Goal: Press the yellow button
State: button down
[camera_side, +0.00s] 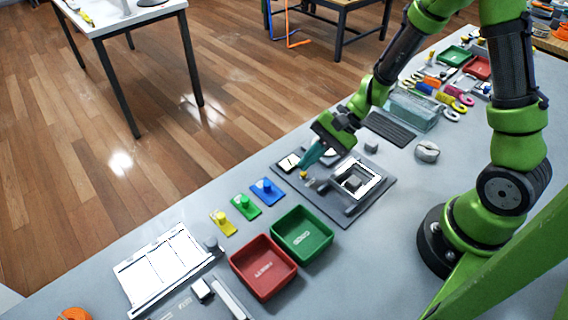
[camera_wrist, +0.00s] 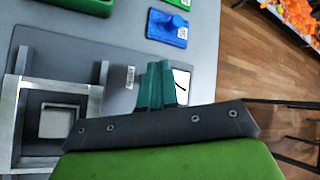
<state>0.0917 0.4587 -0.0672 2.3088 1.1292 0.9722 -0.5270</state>
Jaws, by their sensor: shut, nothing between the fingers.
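The yellow button (camera_side: 222,222) is a small yellow plate with a raised round knob, the leftmost of a row of three in the side view. Beside it are a green button (camera_side: 245,206) and a blue button (camera_side: 267,191). The blue button also shows at the top of the wrist view (camera_wrist: 167,28); the yellow one is not visible there. My gripper (camera_side: 306,164) is shut and empty, with its teal fingers (camera_wrist: 158,72) pointing down over the dark fixture board, to the right of the button row and apart from it.
The dark fixture board (camera_side: 345,212) holds a square frame and a small yellow piece (camera_side: 304,175) close to my fingertips. A red bin (camera_side: 263,266) and a green bin (camera_side: 302,234) stand before the buttons. A white partitioned tray (camera_side: 165,266) lies further left. Bare table lies around the buttons.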

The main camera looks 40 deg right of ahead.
jog(key=shift+f, duration=0.15)
jog(key=shift+f, duration=0.25)
jog(key=shift+f, duration=0.4)
dwell(0.5)
dwell(0.4)
jog(key=shift+r, duration=0.8)
jog(key=shift+r, duration=0.1)
notch_tip(320, 180, up, 5)
jog(key=shift+f, duration=0.1)
dwell(0.6)
